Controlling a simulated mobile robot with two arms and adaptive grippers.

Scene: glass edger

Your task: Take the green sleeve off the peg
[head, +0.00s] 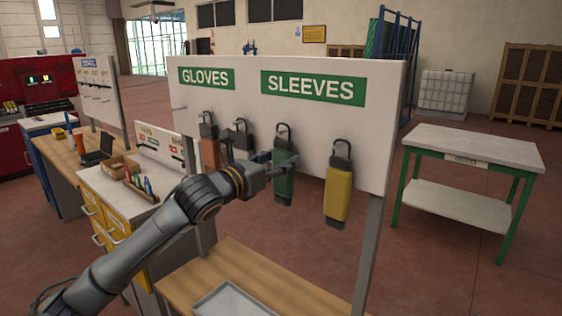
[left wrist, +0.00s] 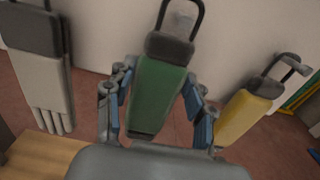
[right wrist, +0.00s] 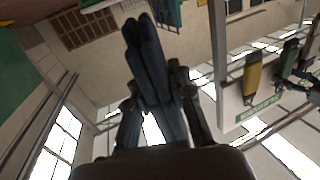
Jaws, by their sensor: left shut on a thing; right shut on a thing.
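The green sleeve (head: 284,184) hangs by its dark loop on the white board under the SLEEVES sign. In the left wrist view the green sleeve (left wrist: 158,92) has its loop around the pale peg (left wrist: 184,20). My left gripper (head: 277,164) has its fingers on both sides of the sleeve below its dark cuff and is shut on it; it also shows in the left wrist view (left wrist: 157,105). My right gripper (right wrist: 158,100) is shut on a dark blue, glove-like thing (right wrist: 146,50) with long finger-like parts. It is outside the head view.
A yellow sleeve (head: 338,195) hangs close to the right. Gloves hang to the left, one orange (head: 210,152). A wooden bench with a grey tray (head: 233,299) stands below the board. A white-topped table (head: 475,147) stands at the right, its top clear.

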